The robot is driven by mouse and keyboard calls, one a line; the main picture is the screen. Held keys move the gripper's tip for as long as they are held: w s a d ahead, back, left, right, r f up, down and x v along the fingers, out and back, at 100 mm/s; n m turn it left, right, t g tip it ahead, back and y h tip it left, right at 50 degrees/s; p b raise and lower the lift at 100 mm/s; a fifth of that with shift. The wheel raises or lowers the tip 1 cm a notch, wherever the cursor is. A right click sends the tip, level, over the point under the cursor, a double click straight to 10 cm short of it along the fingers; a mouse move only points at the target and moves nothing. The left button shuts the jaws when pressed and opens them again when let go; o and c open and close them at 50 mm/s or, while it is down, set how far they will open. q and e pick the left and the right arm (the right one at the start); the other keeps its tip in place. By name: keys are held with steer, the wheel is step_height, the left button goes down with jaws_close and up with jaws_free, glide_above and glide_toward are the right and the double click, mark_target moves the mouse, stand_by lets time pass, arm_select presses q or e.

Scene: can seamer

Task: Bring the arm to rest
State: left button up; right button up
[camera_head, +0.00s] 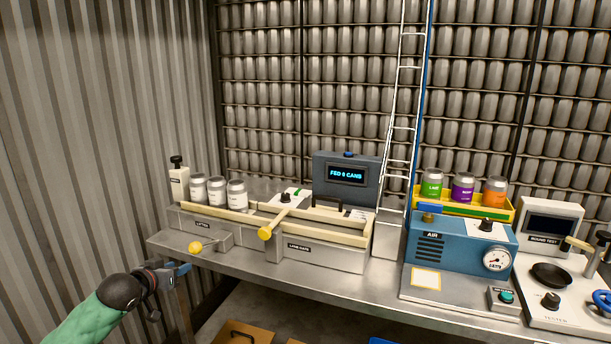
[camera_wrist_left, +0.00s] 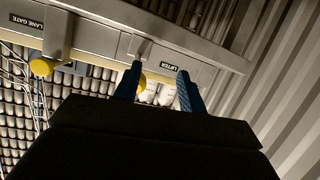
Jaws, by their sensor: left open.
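My left gripper (camera_head: 181,270) is at the left front of the steel bench, level with its left end, holding nothing. Its two blue fingers stand apart in the left wrist view (camera_wrist_left: 157,82). Between and beyond them the lifter's yellow knob (camera_wrist_left: 142,82) and pale cans (camera_wrist_left: 158,95) show. In the head view the lifter knob (camera_head: 195,247) is to the right of the gripper, apart from it. My left arm, with a green sleeve (camera_head: 85,325), comes in from the lower left. My right gripper is not in view.
The lane (camera_head: 330,234) carries several white-labelled cans (camera_head: 236,194) and the lane gate's yellow-tipped lever (camera_head: 265,233). A display (camera_head: 346,174) reads "FED 0 CANS". The blue air unit (camera_head: 455,247) and sound test station (camera_head: 552,222) stand at right. A corrugated wall (camera_head: 100,130) lies left.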

arm_select(q)
steer(key=s+d+f+g+p, duration=0.1)
steer(key=s+d+f+g, duration=0.2)
steer(key=s+d+f, duration=0.4)
steer(key=s+d+f+g+y+p, duration=0.1)
steer(key=s+d+f+g, duration=0.3)
steer(key=s, duration=2)
steer(key=s+d+f+m+g+p, duration=0.1)
steer(key=s+d+f+g+p, duration=0.2)
steer(key=s+d+f, duration=0.8)
steer(key=s+f+g, duration=0.1)
steer(key=s+f, duration=0.1)
steer(key=s, duration=0.3)
steer(key=shift+d+y, duration=0.3)
steer(key=shift+d, duration=0.05)
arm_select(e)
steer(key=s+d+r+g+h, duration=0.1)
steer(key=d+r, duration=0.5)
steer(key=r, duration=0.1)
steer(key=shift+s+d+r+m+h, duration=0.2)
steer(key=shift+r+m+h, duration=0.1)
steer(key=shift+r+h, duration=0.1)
